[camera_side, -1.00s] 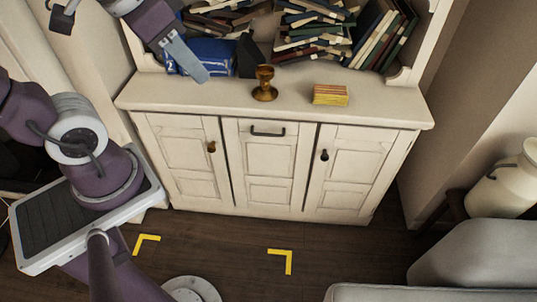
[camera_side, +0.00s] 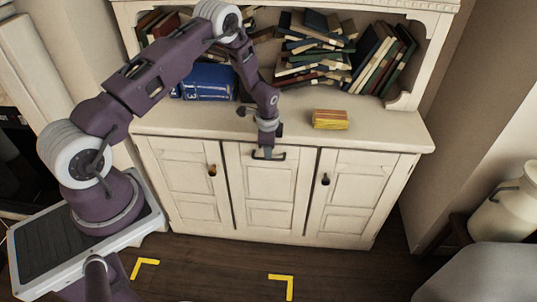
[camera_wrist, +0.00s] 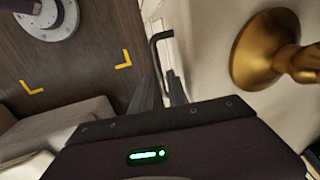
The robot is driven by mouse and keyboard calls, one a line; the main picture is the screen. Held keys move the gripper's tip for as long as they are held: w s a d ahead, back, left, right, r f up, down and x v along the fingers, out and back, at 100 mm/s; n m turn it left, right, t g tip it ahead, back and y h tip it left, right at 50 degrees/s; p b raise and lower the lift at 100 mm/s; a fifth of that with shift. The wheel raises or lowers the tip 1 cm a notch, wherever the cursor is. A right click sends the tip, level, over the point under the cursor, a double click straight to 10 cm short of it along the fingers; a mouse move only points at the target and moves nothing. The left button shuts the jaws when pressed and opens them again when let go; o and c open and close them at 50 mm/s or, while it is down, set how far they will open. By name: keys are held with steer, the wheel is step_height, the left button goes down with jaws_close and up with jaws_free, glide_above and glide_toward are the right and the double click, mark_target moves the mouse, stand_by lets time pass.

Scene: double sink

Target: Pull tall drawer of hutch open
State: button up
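The white hutch (camera_side: 395,128) stands against the wall. Its tall middle drawer (camera_side: 264,185) has a dark bar handle (camera_side: 281,157) near the top and looks closed. My gripper (camera_side: 267,153) points down at this handle, in front of the counter's edge, and hides part of it. In the wrist view, the handle (camera_wrist: 154,48) runs toward the space between my two fingers (camera_wrist: 161,80). The fingers are apart with a gap between them. I cannot tell whether they touch the handle.
A brass goblet (camera_wrist: 262,50) stands on the counter close to my gripper, hidden behind my arm in the side view. A yellow block (camera_side: 330,119) sits to the right. Books (camera_side: 315,50) fill the shelf above. Floor before the hutch is clear, with yellow corner marks (camera_side: 287,283).

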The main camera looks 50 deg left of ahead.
steer(key=shift+w+a+f, duration=0.1)
steer(key=shift+f, duration=0.65)
steer(key=shift+w+a+f, duration=0.1)
steer(key=shift+f, duration=0.6)
jaws_close()
steer(key=shift+r, duration=0.1)
